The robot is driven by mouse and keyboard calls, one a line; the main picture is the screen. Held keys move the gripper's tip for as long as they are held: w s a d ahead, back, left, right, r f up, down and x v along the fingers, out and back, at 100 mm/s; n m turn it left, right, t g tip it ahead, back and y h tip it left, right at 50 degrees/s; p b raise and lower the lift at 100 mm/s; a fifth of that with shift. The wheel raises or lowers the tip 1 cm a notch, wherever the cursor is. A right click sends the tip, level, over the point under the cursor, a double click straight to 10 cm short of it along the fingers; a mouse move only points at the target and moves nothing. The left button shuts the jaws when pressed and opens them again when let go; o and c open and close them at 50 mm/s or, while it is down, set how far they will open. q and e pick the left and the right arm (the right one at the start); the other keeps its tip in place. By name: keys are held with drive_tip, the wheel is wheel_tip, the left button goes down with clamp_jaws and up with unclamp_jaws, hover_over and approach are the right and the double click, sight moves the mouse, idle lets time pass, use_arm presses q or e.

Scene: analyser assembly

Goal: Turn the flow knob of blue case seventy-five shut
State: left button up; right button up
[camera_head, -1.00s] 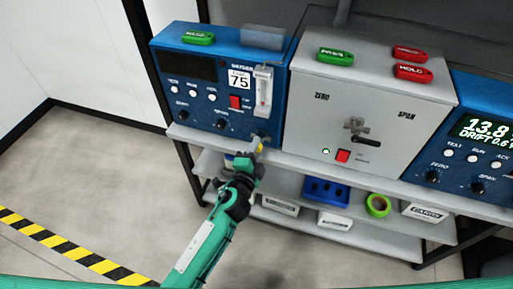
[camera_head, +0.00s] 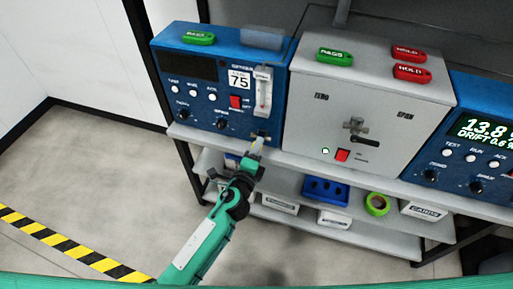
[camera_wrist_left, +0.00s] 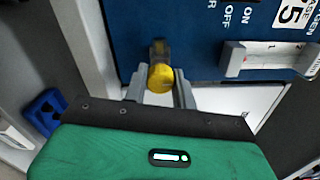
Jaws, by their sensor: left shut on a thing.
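Blue case seventy-five (camera_head: 205,110) stands at the left end of the bench, with a "75" label and a clear flow tube (camera_head: 263,92) on its front. Its yellow-ended flow knob (camera_wrist_left: 161,77) sticks out low on the front, below the tube in the head view. My left gripper (camera_wrist_left: 160,92) is shut on the flow knob, one finger on each side of it. In the head view the left gripper (camera_head: 257,146) reaches up from below to the case's lower right corner. The knob's base is partly hidden, and its turn angle is hard to read. My right gripper is not in view.
A grey case (camera_head: 365,110) with a black lever stands close to the right, and another blue case (camera_head: 478,150) beyond it. Green and red tags lie on top. The lower shelf holds a blue rack (camera_head: 325,190), green tape (camera_head: 377,204) and boxes.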

use_arm(q)
drive_tip(key=shift+f, duration=0.1)
drive_tip(key=o, duration=1)
drive_tip(key=b+v, duration=0.2)
drive_tip(key=v, duration=1.2)
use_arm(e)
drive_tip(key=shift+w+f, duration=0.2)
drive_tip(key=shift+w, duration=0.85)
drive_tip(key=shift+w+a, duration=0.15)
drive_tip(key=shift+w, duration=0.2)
